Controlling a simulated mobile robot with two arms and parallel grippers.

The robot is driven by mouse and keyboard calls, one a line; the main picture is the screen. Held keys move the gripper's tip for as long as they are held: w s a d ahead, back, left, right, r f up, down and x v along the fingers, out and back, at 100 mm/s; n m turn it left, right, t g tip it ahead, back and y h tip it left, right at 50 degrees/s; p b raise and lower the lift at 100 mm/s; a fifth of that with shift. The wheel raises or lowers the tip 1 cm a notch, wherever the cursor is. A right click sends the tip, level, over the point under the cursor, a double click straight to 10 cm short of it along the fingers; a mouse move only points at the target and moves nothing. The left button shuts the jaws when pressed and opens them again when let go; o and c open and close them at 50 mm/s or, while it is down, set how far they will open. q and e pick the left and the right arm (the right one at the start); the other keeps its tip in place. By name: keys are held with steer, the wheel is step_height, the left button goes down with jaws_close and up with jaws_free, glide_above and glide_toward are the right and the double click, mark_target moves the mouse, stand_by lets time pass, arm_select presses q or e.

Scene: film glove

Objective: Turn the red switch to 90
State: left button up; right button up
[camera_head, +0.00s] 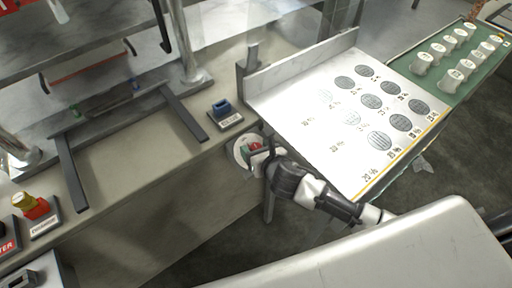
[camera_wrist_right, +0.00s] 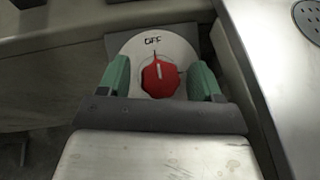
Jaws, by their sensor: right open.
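The red switch (camera_wrist_right: 160,78) is a knob on a round pale dial (camera_wrist_right: 182,46) marked OFF at the top. Its white pointer line points up towards the OFF mark. In the head view the dial (camera_head: 240,148) sits on the front face of the bench, and the red switch (camera_head: 255,147) is partly covered by my right gripper (camera_head: 258,152). In the right wrist view my right gripper (camera_wrist_right: 160,80) is open, with one green finger on each side of the red switch. Small gaps show between fingers and knob. My left gripper is not in view.
A white panel (camera_head: 270,88) with several dark discs lies right of the dial. A blue switch (camera_head: 222,108) stands on the bench above it. A yellow-and-red switch (camera_head: 37,207) is at the left. A green tray (camera_head: 445,85) with several white cups is at upper right.

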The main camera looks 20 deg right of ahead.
steer(key=shift+w+f, duration=0.1)
steer(key=shift+w, duration=0.1)
steer(key=shift+c, duration=0.2)
steer(key=c, duration=0.9)
